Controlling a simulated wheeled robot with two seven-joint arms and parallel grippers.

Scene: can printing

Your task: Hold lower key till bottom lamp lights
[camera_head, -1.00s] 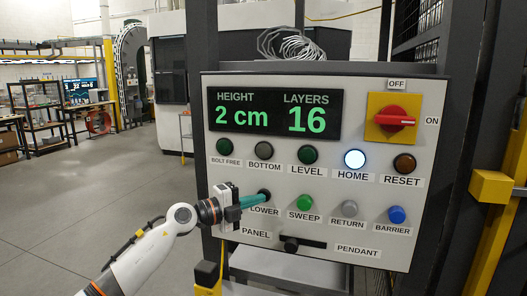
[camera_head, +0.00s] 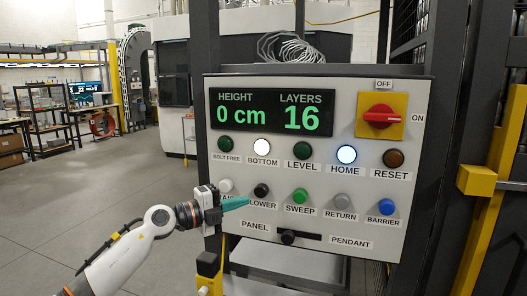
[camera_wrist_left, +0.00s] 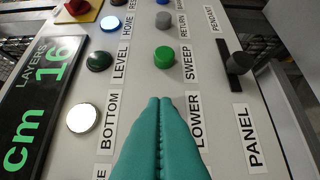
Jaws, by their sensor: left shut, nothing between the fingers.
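The LOWER key (camera_head: 261,190) is a black round button on the panel in the head view. My left gripper (camera_head: 247,200) is shut and empty, its teal fingers pointing at the panel. Its tips show just left of and below the key, apparently apart from it. In the left wrist view the shut fingers (camera_wrist_left: 160,103) cover the spot beside the LOWER label, so the key is hidden there. The BOTTOM lamp (camera_head: 261,146) is lit white; it also glows in the left wrist view (camera_wrist_left: 82,118). The display (camera_head: 275,112) reads 0 cm and 16 layers. My right gripper is not in view.
The HOME lamp (camera_head: 346,154) is also lit. The green SWEEP button (camera_head: 300,196), RETURN button (camera_head: 343,201) and blue BARRIER button (camera_head: 387,207) sit right of the key. A partly hidden pale button (camera_head: 226,186) is on its left. The PANEL/PENDANT selector (camera_head: 288,237) is below.

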